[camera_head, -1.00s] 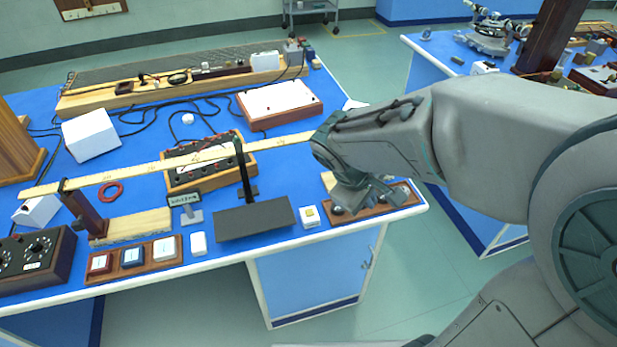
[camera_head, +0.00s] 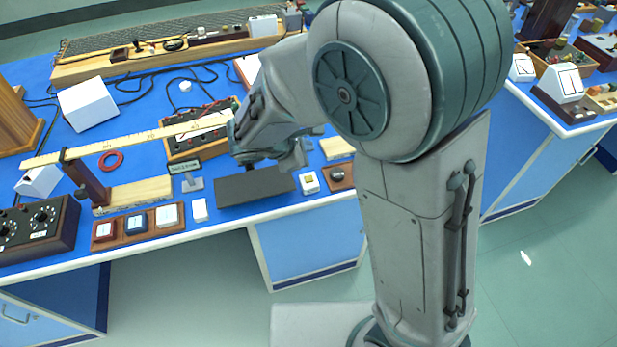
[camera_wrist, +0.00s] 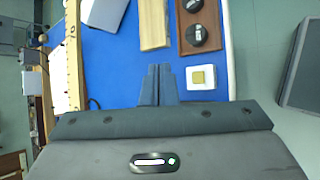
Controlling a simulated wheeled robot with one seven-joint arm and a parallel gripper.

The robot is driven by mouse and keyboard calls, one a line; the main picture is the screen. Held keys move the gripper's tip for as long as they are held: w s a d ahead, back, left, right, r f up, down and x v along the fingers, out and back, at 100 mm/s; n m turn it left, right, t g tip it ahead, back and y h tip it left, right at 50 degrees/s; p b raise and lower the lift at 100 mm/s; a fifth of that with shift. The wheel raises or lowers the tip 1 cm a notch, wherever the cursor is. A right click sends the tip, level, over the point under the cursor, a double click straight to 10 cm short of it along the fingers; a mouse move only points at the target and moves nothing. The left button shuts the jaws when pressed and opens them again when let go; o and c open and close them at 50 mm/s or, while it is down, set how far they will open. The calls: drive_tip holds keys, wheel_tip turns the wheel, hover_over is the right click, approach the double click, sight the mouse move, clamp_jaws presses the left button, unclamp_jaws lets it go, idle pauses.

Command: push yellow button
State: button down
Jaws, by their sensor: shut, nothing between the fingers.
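The yellow button (camera_head: 309,178) is a small dull-yellow square on top of a white box near the front edge of the blue bench, right of a dark grey plate (camera_head: 255,188). In the wrist view the yellow button (camera_wrist: 203,77) lies just right of my fingertips. My gripper (camera_wrist: 159,72) is shut and empty, its two fingers side by side, pointing down over the blue surface. In the head view the hand is just behind and left of the button box; its fingertips are hard to make out. I cannot tell its height above the bench.
A wooden base with dark round knobs (camera_wrist: 200,35) and a pale wood block (camera_wrist: 153,22) lie close to the button. A long wooden beam (camera_head: 130,145) crosses the bench. Red, blue and white buttons (camera_head: 136,224) sit on a base further left.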

drive_tip(key=b, duration=0.5)
hover_over(309, 179)
drive_tip(key=f, duration=0.4)
drive_tip(key=a+f, duration=0.1)
drive_tip(key=f, duration=0.2)
drive_tip(key=shift+s+f, duration=0.1)
drive_tip(key=shift+s, duration=0.2)
drive_tip(key=shift+f+b, duration=0.75)
drive_tip(key=shift+b, duration=0.1)
drive_tip(key=shift+f, duration=0.1)
idle(0.4)
drive_tip(key=shift+f+b, duration=0.3)
drive_tip(key=shift+b, duration=0.2)
drive_tip(key=shift+d+f+b, duration=0.1)
drive_tip(key=shift+f+b, duration=0.4)
drive_tip(key=shift+b, duration=0.05)
idle(0.4)
drive_tip(key=shift+r, duration=0.15)
drive_tip(key=shift+r+p, duration=0.6)
drive_tip(key=shift+r, duration=0.15)
